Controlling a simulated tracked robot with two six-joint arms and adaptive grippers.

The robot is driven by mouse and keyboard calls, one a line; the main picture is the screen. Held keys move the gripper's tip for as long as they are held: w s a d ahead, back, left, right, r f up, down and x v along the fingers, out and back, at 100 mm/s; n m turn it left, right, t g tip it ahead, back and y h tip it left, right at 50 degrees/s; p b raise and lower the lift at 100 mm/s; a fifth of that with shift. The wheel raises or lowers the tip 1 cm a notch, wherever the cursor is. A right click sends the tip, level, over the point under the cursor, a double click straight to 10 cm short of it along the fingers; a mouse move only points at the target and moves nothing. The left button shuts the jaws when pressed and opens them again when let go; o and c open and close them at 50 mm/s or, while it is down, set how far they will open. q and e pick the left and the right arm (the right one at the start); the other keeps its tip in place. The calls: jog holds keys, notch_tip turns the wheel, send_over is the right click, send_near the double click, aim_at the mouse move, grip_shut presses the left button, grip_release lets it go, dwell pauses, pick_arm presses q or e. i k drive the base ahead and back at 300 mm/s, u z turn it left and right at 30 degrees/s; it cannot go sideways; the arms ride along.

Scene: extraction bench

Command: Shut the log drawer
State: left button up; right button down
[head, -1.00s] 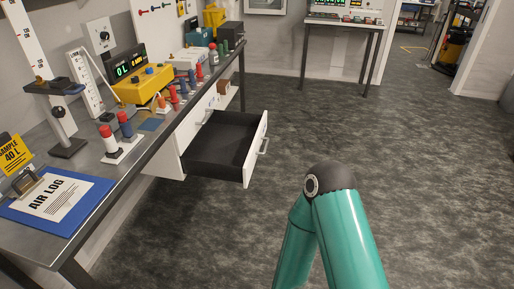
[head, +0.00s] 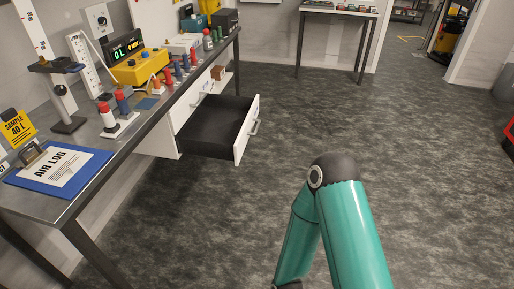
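The log drawer (head: 246,130) stands pulled well out from under the bench in the head view. Its white front with a grey handle faces right, and its dark inside looks empty. One of my arms, teal with a dark joint, shows at the lower right, apart from the drawer. Neither of my grippers shows in the view.
The long bench (head: 50,207) runs along the left wall. A second table (head: 340,12) is at the back. The floor right of the drawer is clear.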

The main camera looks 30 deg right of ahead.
aim_at(221, 127)
jog(key=u, duration=0.05)
jog(key=k, duration=0.9)
jog(key=z, duration=0.6)
jog(key=i, duration=1.2)
jog(key=z, duration=0.25)
jog(key=i, duration=1.25)
jog(key=u, duration=0.6)
